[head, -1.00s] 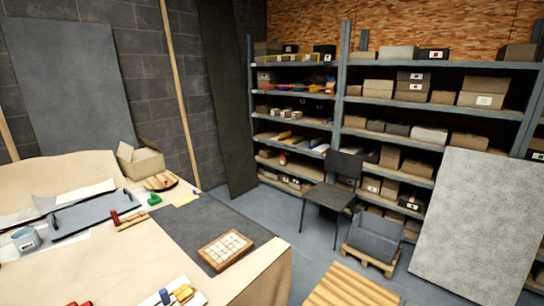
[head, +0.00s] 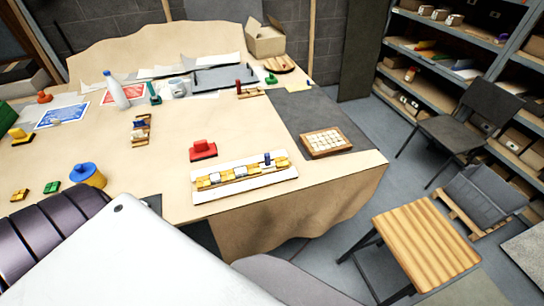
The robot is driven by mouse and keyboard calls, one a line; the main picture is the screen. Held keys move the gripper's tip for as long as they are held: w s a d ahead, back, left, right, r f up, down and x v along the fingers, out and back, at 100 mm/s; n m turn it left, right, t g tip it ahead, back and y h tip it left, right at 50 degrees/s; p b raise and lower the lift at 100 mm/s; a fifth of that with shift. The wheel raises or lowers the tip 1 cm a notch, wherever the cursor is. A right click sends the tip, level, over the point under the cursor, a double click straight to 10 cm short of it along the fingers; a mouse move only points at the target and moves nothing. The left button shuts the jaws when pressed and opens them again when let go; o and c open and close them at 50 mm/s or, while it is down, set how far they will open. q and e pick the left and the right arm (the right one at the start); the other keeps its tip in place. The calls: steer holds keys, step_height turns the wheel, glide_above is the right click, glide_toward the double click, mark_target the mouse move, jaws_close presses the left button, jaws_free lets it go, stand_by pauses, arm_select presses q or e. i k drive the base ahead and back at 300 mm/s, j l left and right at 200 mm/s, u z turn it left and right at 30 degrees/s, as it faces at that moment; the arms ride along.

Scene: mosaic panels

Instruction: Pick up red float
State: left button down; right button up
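A red float (head: 203,152), a flat red block with a raised handle, lies on the workbench (head: 165,190) near its front edge, in the middle of the head view. It sits just behind a white board (head: 215,189) that carries a row of yellow and white pieces and one blue piece. Neither of my grippers is in view.
A smaller red-topped item (head: 43,97) stands at the far left of the bench. A blue-and-yellow pot (head: 88,175) is at the front left. A framed tile panel (head: 326,142) lies on a dark mat (head: 300,112) at right. A wooden-topped stool (head: 425,245) stands on the floor.

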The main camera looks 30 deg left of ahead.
mark_target(202, 151)
steer(key=k+j+u, duration=0.1)
steer(key=u, duration=1.55)
